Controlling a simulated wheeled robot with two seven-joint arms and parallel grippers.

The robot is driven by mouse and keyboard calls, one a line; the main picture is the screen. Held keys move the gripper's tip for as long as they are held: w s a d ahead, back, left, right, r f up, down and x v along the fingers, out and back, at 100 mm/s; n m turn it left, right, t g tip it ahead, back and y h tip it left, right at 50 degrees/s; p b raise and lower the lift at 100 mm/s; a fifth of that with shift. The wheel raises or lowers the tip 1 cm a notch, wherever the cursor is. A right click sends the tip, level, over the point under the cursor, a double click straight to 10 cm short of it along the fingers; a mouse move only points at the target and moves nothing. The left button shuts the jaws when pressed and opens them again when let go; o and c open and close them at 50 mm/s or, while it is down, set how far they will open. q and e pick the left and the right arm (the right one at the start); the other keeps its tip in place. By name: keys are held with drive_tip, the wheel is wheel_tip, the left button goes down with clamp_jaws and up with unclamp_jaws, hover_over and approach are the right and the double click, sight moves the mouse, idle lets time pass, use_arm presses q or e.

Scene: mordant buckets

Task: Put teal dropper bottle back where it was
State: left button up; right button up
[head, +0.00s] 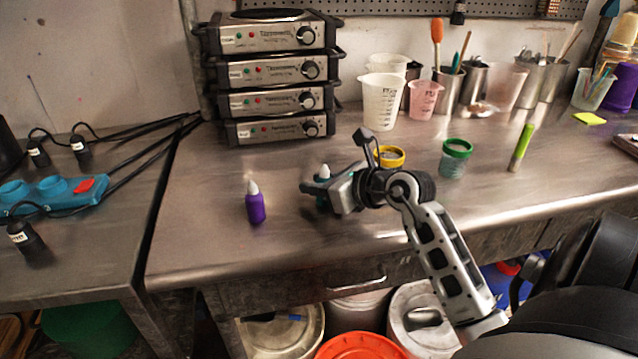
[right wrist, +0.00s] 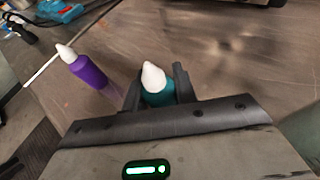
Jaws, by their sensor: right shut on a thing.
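The teal dropper bottle (right wrist: 157,92) with a white pointed cap is between the fingers of my right gripper (right wrist: 157,90), which is shut on it. In the head view the bottle's white tip and a bit of teal (head: 323,176) show past my right gripper (head: 322,190), which hides most of it. The bottle looks upright, at or just above the metal table; I cannot tell if it touches. A purple dropper bottle (head: 255,203) stands upright to its left, apart from the gripper. My left gripper is not in view.
A yellow-lidded jar (head: 389,157) and a green-lidded jar (head: 455,158) stand behind and right of my arm. Stacked hot plates (head: 275,75) and cups (head: 383,101) are at the back. The table's front left is clear.

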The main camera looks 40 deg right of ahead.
drive_tip(key=shift+f, duration=0.2)
drive_tip(key=o, duration=0.9)
drive_tip(key=shift+o, duration=0.2)
drive_tip(key=shift+r, duration=0.1)
drive_tip(key=shift+r, duration=0.15)
drive_tip(key=v, duration=1.2)
drive_tip(key=shift+b, duration=0.4)
